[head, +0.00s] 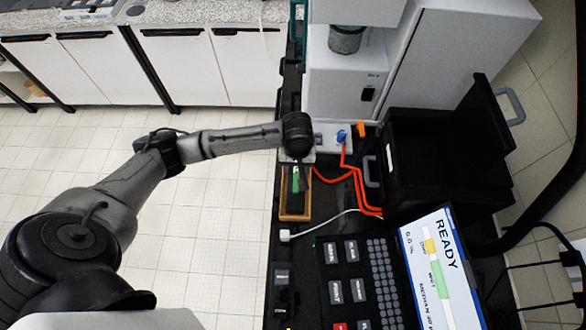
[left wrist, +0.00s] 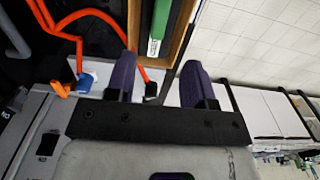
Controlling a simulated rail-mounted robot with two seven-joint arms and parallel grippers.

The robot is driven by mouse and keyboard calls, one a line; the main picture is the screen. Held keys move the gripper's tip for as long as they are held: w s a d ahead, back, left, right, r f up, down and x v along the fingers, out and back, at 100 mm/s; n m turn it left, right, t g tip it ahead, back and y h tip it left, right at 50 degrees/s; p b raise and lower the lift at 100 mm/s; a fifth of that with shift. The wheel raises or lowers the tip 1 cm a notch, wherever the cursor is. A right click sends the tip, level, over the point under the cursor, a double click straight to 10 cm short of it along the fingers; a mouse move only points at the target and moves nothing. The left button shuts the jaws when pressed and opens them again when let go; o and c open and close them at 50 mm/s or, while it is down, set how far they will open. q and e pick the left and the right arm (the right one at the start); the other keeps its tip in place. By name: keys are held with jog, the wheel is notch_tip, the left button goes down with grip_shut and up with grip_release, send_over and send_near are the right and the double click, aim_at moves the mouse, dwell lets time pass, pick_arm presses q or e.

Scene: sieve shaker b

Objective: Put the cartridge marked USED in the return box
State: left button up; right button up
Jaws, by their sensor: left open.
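A narrow wooden tray (head: 283,207) stands on the black bench edge below my left gripper. A green strip with a white end, possibly a cartridge (head: 296,183), shows in it; no USED mark is readable. In the left wrist view the green strip (left wrist: 160,22) lies on dark material beside the wooden wall (left wrist: 183,35). My left gripper (head: 297,165) is above the tray's far end. Its two dark fingers (left wrist: 157,68) are spread with nothing between them. A large black open box (head: 430,150) with grey handles stands at the right; I cannot tell if it is the return box.
Orange tubing (head: 345,178) and a blue fitting (head: 342,136) lie right of the tray. A white cable (head: 330,224) crosses in front. A keypad panel (head: 347,285) and a screen reading READY (head: 437,265) are nearer. A white machine (head: 335,80) rises behind. Open floor lies left.

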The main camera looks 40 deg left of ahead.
pick_arm(q)
jog(key=s+d+f+m+t, duration=0.1)
jog(key=s+d+m, duration=0.1)
jog(key=s, duration=0.3)
jog(key=s+d+f+m+t+h, duration=0.1)
jog(key=s+d+m, duration=0.2)
jog(key=s+d, duration=0.2)
jog(key=s+d+f+m+h, duration=0.1)
jog(key=s+d+m, duration=0.2)
jog(key=s+d, duration=0.1)
jog(key=shift+s+f+t, duration=0.35)
jog(key=shift+s+t, duration=0.05)
jog(key=shift+s, duration=0.2)
jog(key=s+a+r+m+y, duration=0.1)
jog(key=s+a, duration=0.3)
jog(key=s, duration=0.4)
jog(key=shift+s+a+r+m+t+y, duration=0.15)
jog(key=shift+s+a+m+t+y, duration=0.2)
jog(key=shift+m, duration=0.35)
jog(key=shift+w+d+r, duration=0.15)
jog(key=shift+d, duration=0.05)
